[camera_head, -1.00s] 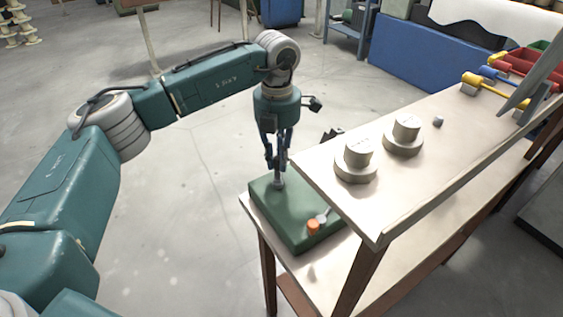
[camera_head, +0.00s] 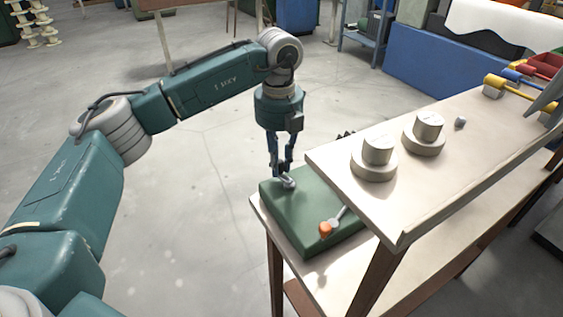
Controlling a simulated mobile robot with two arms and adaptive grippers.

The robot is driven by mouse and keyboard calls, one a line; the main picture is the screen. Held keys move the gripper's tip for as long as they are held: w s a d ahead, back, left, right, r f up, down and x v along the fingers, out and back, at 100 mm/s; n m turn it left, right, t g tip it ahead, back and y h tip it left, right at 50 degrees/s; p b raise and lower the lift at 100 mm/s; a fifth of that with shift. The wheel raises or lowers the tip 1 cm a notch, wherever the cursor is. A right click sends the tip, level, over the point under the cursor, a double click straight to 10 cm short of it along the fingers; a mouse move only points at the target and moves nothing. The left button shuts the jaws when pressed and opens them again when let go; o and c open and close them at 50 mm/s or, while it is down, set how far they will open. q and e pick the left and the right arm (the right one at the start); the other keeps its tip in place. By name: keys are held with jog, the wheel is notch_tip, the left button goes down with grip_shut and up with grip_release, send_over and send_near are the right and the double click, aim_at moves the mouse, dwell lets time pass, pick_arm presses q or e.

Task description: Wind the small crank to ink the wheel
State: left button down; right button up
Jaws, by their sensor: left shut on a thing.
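A green box-shaped base (camera_head: 300,211) sits on the lower level of the bench at its near left corner. A small grey crank piece (camera_head: 286,183) stands at the base's far left corner. My left gripper (camera_head: 282,175) points down from above with its fingers shut on this grey piece. An orange-tipped lever (camera_head: 325,229) with a grey rod lies at the front of the base. The inking wheel cannot be clearly made out; the raised shelf hides the right part of the base. My right gripper is not in view.
The raised shelf (camera_head: 400,198) overhangs close to the right of my gripper. Two stepped grey cylinders (camera_head: 377,150) (camera_head: 428,126) and a small grey piece (camera_head: 460,121) stand on it. Yellow-handled tools (camera_head: 508,85) lie farther back. The floor (camera_head: 190,210) to the left is clear.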

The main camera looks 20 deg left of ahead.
pick_arm(q)
jog(key=shift+s+a+n, duration=0.1)
jog(key=shift+n, duration=0.4)
jog(key=c, duration=1.6)
grip_release()
jog(key=shift+c, duration=0.2)
notch_tip(320, 180, up, 12)
jog(key=shift+s, duration=0.1)
